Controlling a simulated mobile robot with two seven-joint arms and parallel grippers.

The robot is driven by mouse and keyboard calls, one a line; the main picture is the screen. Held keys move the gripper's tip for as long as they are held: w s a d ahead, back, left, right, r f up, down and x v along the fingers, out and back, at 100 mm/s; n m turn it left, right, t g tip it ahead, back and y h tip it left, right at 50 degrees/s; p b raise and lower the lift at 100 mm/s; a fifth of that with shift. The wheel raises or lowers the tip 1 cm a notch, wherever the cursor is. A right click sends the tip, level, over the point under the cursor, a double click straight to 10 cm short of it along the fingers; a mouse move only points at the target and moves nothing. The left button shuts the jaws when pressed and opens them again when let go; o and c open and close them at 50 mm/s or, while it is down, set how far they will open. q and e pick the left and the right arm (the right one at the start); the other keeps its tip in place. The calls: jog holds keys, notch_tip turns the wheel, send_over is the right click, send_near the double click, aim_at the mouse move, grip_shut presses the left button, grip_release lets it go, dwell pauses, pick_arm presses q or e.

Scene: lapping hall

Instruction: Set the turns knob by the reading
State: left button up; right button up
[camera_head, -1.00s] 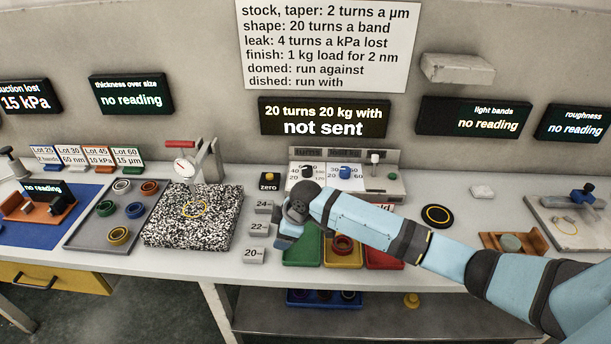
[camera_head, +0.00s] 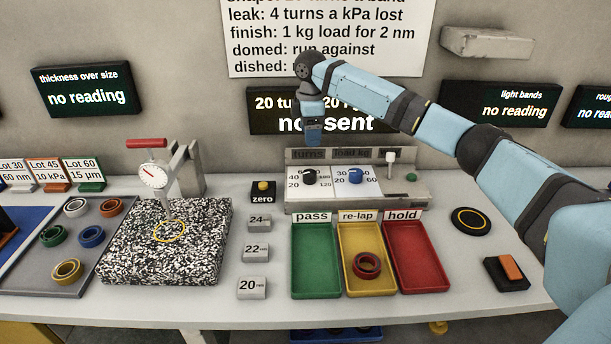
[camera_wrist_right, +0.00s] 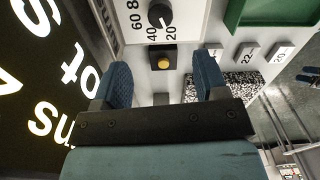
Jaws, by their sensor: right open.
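The turns knob (camera_head: 309,177) is black, on a white dial plate at the left of the control panel (camera_head: 410,190). It also shows at the top of the right wrist view (camera_wrist_right: 160,14). The blue load knob (camera_head: 356,176) is beside it. My right gripper (camera_head: 313,138) points down above and behind the turns knob, apart from it. In the right wrist view its fingers (camera_wrist_right: 163,75) are apart and empty, with the yellow zero button (camera_wrist_right: 163,63) seen between them. The display (camera_head: 265,122) reads "not sent", its upper line partly hidden by my arm. My left gripper is out of view.
Green pass, yellow re-lap and red hold trays (camera_head: 314,287) lie before the panel; a red ring (camera_head: 367,265) is in re-lap. The thickness (camera_head: 88,92) and light bands (camera_head: 508,105) displays read "no reading". A dial gauge (camera_head: 153,176) stands by the speckled plate (camera_head: 150,255).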

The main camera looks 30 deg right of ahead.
aim_at(310, 172)
notch_tip(310, 172, down, 12)
jog(key=shift+r+b, duration=0.25)
jog(key=shift+b, duration=0.8)
jog(key=shift+f, duration=0.65)
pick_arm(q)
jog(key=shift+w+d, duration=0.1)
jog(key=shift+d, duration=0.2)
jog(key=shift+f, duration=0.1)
pick_arm(e)
jog(key=shift+c, duration=0.5)
